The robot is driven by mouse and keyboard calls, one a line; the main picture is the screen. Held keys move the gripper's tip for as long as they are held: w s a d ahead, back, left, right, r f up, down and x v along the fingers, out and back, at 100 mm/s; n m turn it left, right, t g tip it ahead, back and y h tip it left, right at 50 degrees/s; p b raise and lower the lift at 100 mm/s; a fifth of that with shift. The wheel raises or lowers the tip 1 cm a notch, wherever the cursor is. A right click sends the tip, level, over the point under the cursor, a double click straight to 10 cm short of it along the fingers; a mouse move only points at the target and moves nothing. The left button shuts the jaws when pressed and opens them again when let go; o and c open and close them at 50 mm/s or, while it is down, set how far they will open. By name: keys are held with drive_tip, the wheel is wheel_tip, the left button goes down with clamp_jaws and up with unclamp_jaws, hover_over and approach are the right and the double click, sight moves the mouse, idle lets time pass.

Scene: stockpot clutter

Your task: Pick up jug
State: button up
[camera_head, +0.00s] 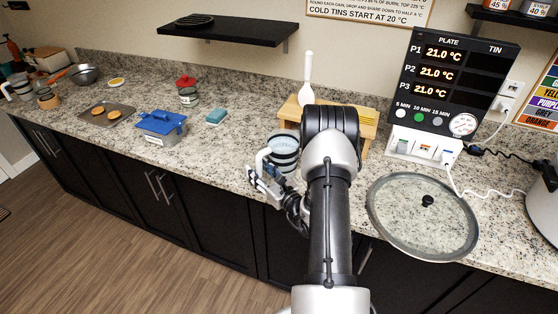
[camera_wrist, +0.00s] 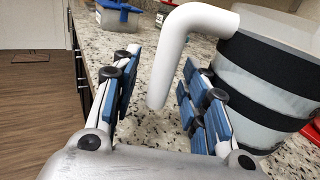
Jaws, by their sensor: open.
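The jug (camera_head: 284,150) stands on the granite counter near its front edge, left of my arm. It is pale with dark bands, and its white handle (camera_head: 262,160) faces left towards my gripper. In the wrist view the jug's banded body (camera_wrist: 265,75) fills the right side, and the white handle (camera_wrist: 175,60) hangs down between my finger pads. My gripper (camera_head: 266,183) is open, with its blue pads (camera_wrist: 160,95) on either side of the handle's lower end. A gap shows on the left; the right pads lie between handle and body. My arm hides part of the counter.
A wooden stand (camera_head: 369,130) with a white spoon (camera_head: 307,78) is behind my arm. A glass lid (camera_head: 423,215) lies to the right. A blue-lidded container (camera_head: 162,126) and a teal sponge (camera_head: 216,116) stand left. Counter between sponge and jug is clear.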

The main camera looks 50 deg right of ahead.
drive_tip(key=shift+w, duration=0.15)
drive_tip(key=shift+c, duration=0.6)
clamp_jaws()
idle(0.5)
drive_tip(key=shift+r, duration=0.15)
